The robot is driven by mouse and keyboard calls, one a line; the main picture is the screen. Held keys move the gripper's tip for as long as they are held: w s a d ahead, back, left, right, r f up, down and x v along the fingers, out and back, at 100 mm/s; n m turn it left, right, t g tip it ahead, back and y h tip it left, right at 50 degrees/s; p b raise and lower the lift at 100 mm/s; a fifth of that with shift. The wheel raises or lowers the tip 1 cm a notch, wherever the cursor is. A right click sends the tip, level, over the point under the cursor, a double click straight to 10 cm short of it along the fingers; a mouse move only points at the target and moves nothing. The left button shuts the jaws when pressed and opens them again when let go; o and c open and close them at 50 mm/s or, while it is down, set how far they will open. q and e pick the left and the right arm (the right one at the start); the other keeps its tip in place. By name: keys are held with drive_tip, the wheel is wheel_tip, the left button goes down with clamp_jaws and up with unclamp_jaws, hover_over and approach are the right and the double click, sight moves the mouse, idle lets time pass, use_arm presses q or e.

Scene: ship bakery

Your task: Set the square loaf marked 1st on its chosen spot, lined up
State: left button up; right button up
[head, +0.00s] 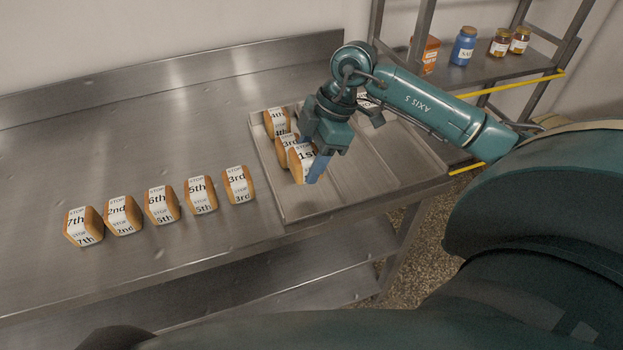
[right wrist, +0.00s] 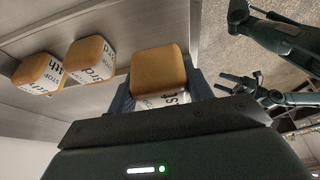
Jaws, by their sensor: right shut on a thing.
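The square loaf marked 1st (head: 303,155) is brown with a white printed band. My right gripper (head: 307,168) is shut on it, over the front left part of the metal tray (head: 396,158). I cannot tell whether its base touches the tray. In the right wrist view the loaf (right wrist: 158,68) sits between the fingers. Beside it in the tray are a loaf marked 3rd (head: 287,142) and one marked 4th (head: 275,119), roughly in line. My left gripper (right wrist: 242,86) shows small in the right wrist view; its jaw state is unclear.
Left of the tray, a slanting row of loaves stands on the steel table (head: 150,130): 7th (head: 83,227), 2nd (head: 122,215), 6th (head: 161,204), 5th (head: 200,195) and 3rd (head: 239,185). The tray's right part looks empty. Jars (head: 464,46) stand on a shelf behind.

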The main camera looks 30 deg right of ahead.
sight(310, 193)
wheel_tip(310, 193, down, 6)
drive_tip(key=shift+r, duration=0.15)
idle(0.3)
drive_tip(key=shift+f, duration=0.2)
drive_tip(key=o, duration=1)
drive_tip(key=v, duration=1.2)
drive_tip(key=shift+d+r, duration=0.1)
drive_tip(key=shift+r, duration=0.05)
